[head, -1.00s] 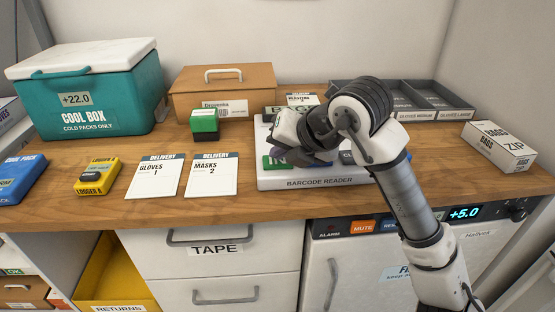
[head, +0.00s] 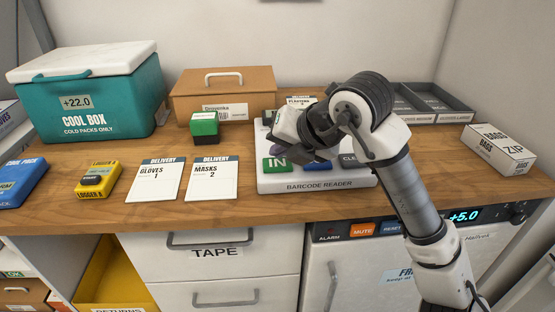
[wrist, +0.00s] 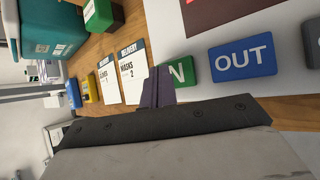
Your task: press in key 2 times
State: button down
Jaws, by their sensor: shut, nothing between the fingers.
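The green IN key (head: 277,164) sits at the front left of the white barcode reader (head: 345,181) on the wooden counter. In the wrist view the IN key (wrist: 182,71) is partly hidden behind my purple fingertips. My gripper (head: 276,150) is shut and empty, over the reader, just behind the IN key in the head view; in the wrist view the gripper (wrist: 158,87) overlaps the key's left part. I cannot tell the height gap.
Left of the reader lie the MASKS card (head: 211,179), the GLOVES card (head: 155,180) and a yellow logger (head: 98,180). A green-topped stamp block (head: 204,125) stands behind the cards. Grey trays (head: 440,105) and a ZIP bags box (head: 498,149) are at the right.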

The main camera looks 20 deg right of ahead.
aim_at(282, 166)
jog(key=shift+r, duration=0.25)
jog(key=shift+r+p, duration=1.45)
jog(key=shift+r, duration=1)
jog(key=shift+s+f, duration=0.1)
jog(key=shift+f, duration=0.05)
